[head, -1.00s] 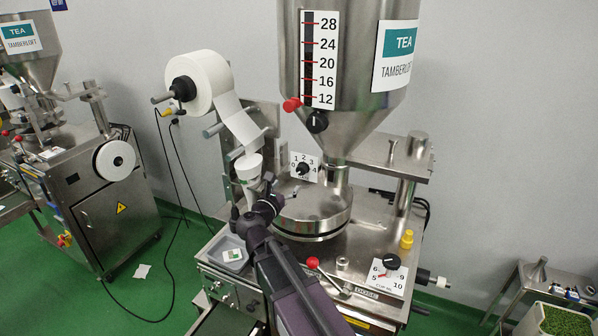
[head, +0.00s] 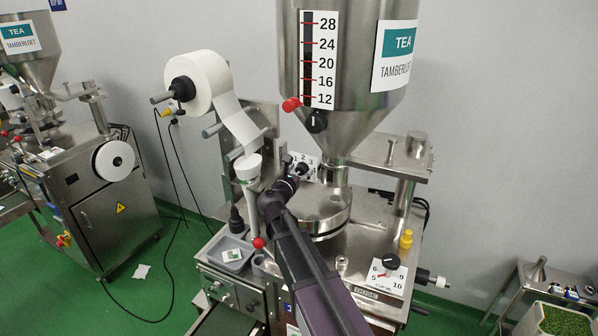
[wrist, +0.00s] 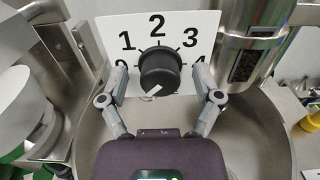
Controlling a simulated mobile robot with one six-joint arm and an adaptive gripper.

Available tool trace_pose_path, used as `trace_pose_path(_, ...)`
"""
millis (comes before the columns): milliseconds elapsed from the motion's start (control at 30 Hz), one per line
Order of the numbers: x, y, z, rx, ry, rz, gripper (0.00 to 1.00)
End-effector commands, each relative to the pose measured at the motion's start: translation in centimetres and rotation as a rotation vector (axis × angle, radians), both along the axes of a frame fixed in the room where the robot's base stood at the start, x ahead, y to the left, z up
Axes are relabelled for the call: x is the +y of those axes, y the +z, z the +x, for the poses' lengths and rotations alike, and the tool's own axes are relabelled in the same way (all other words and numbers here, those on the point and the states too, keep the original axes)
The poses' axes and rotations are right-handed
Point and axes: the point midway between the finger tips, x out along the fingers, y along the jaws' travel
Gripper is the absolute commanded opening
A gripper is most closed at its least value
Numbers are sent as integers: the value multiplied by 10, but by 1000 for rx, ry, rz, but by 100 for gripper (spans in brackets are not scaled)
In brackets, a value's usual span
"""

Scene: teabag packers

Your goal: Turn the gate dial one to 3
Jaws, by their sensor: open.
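The gate dial one is a black round knob (wrist: 160,68) on a white plate (wrist: 191,24) numbered around its upper edge. In the wrist view 1, 2 and 3 are clear, while 0 and 4 are partly hidden by my fingers. A short white mark shows low on the knob, slanting; I cannot tell which number the dial reads. My gripper (wrist: 161,99) is open, with one finger on each side of the knob and a visible gap to it. In the head view my gripper (head: 294,170) is at the plate (head: 313,164), partly covering it.
The steel hopper (head: 345,130) hangs above right of the dial, and a round steel drum (head: 330,214) lies below. A paper roll (head: 207,80) with its strip is at left. A second dial (head: 391,262) with a white plate is at lower right.

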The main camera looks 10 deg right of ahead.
Motion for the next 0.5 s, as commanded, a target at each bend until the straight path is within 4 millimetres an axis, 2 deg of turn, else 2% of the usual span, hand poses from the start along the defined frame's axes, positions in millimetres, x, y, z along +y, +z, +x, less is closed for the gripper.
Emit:
trace_pose_path(167,0,0,0,0,0,0,83)
trace_pose_path(433,1,0,0,0,0,0,2)
trace_pose_path(500,1,0,0,0,0,0,0)
